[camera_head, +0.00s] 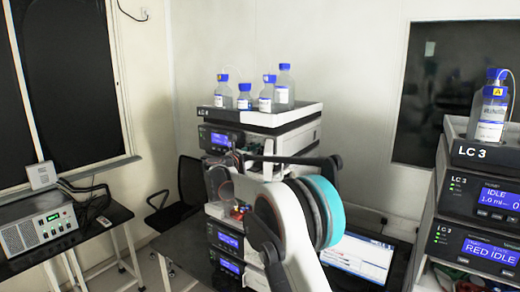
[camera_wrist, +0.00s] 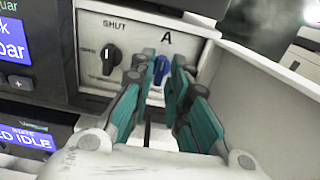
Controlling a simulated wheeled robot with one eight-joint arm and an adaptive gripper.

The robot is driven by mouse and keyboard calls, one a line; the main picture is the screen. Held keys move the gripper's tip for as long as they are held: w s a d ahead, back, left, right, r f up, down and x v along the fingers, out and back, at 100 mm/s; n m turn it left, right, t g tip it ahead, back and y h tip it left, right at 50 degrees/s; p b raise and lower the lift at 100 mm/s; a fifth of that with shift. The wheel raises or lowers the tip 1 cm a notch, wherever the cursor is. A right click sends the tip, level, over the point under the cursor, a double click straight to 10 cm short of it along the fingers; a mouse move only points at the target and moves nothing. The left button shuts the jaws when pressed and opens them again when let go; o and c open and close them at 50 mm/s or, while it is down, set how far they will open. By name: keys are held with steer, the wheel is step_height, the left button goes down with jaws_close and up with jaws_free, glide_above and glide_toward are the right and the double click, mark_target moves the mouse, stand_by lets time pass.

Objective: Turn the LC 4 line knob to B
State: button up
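The LC 4 stack (camera_head: 228,113) stands in the middle of the head view, with my arm in front of it. In the wrist view, a pale panel (camera_wrist: 92,38) carries a blue knob (camera_wrist: 160,68) below a large letter A. The knob looks roughly upright; its exact pointing is hard to read. No B label shows. My gripper (camera_wrist: 163,65) has its teal fingers apart on both sides of the blue knob, with the knob between the tips. Whether either finger touches it is unclear. In the head view my arm hides the gripper and knob.
A black knob (camera_wrist: 110,54) marked OPEN and SHUT sits close left of the fingers. A pale wall (camera_wrist: 262,85) runs along the right. Bottles (camera_head: 284,88) stand on top of the stack. A laptop (camera_head: 358,257) and the LC 3 stack (camera_head: 470,155) are to the right.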

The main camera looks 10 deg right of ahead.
steer(key=shift+w+d, duration=0.35)
jaws_close()
steer(key=shift+f+m+b, duration=0.15)
steer(key=shift+m+b, duration=0.45)
steer(key=shift+b, duration=0.05)
steer(key=shift+s+m+b, duration=0.1)
steer(key=shift+m+b, duration=0.35)
steer(key=shift+m, duration=0.45)
